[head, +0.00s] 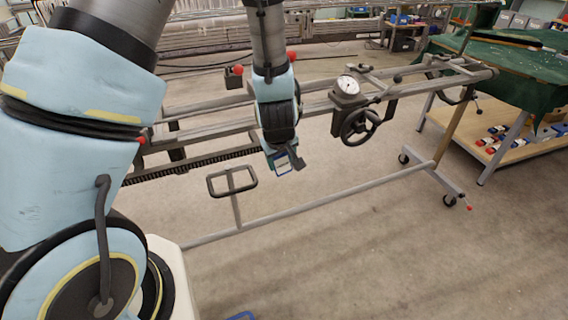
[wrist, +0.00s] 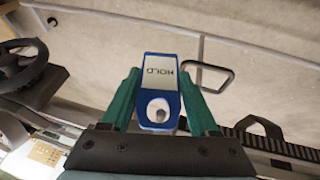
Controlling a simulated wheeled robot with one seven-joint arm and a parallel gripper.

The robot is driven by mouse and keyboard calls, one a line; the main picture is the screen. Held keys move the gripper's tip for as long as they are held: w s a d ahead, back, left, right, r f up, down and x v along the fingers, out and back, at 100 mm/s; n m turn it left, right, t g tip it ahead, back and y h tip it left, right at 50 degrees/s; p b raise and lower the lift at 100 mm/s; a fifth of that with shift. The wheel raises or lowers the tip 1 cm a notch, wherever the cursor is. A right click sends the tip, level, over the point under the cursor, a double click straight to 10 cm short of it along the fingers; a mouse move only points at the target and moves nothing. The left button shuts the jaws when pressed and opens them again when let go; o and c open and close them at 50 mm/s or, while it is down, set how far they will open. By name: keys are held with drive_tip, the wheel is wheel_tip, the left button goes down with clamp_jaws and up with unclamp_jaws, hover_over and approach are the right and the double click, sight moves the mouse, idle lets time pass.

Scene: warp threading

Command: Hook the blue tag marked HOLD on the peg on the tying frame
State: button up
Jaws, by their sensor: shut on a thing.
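My gripper (head: 286,163) hangs in front of the tying frame (head: 320,207), above its lower rail. It is shut on the blue tag (wrist: 148,98), which sits between the two green fingers in the wrist view. The tag has a white label reading HOLD and a round hole near the gripper end. In the head view only a small blue edge of the tag (head: 283,169) shows under the fingers. The tag is clear of the frame. I cannot pick out the peg for certain; red-tipped knobs (head: 238,70) show on the frame.
A black rectangular loop (head: 232,180) stands on a post below and left of my gripper. A handwheel (head: 359,127) with a dial (head: 348,85) is to the right. A green-covered bench (head: 515,62) stands at far right.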

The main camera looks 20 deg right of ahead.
drive_tip(key=shift+w+f+b, duration=0.2)
drive_tip(key=shift+w, duration=0.5)
drive_tip(key=shift+w+f+b, duration=0.15)
drive_tip(key=shift+w+f, duration=0.1)
drive_tip(key=shift+w, duration=0.5)
drive_tip(key=shift+w+f+b, duration=0.2)
drive_tip(key=shift+w, duration=0.5)
drive_tip(key=o, duration=1.4)
